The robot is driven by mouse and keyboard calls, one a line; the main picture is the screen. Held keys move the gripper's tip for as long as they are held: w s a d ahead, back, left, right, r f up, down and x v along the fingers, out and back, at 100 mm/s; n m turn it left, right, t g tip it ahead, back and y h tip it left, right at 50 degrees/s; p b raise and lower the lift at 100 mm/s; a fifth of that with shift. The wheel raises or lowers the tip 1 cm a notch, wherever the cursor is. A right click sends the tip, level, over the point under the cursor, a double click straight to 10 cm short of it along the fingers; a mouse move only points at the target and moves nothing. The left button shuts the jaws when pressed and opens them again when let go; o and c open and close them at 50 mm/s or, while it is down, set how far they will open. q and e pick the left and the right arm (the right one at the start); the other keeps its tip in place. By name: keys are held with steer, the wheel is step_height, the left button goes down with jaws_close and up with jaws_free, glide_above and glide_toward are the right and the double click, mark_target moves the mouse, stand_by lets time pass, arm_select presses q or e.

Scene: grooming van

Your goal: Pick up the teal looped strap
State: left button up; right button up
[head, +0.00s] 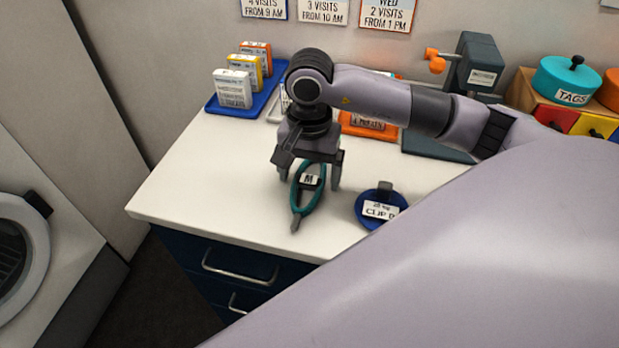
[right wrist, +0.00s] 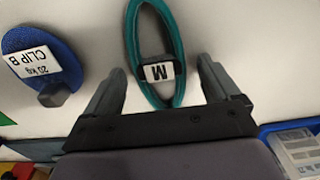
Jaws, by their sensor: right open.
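The teal looped strap (head: 307,195) lies on the white counter, with a white tag marked M and a grey end pointing to the counter's front edge. In the right wrist view the strap (right wrist: 178,45) shows as a long teal loop with a dark piece by its M tag. My right gripper (head: 309,184) is above the strap, pointing down, with its fingers spread on either side of it. In the right wrist view the open fingers (right wrist: 157,85) straddle the tag end and do not grip it. My left gripper is not in view.
A blue round piece labelled CLIP B (head: 367,216) lies right of the strap. A blue tray (head: 262,104) with small boxes and an orange tray (head: 350,128) stand behind. The counter's (head: 215,165) left part is clear.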

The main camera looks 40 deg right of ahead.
steer(key=c, duration=1.2)
steer(key=shift+r, duration=0.15)
step_height(320, 180, up, 9)
step_height(320, 180, up, 11)
steer(key=p, duration=0.2)
glide_above(309, 178)
steer(key=shift+d, duration=0.1)
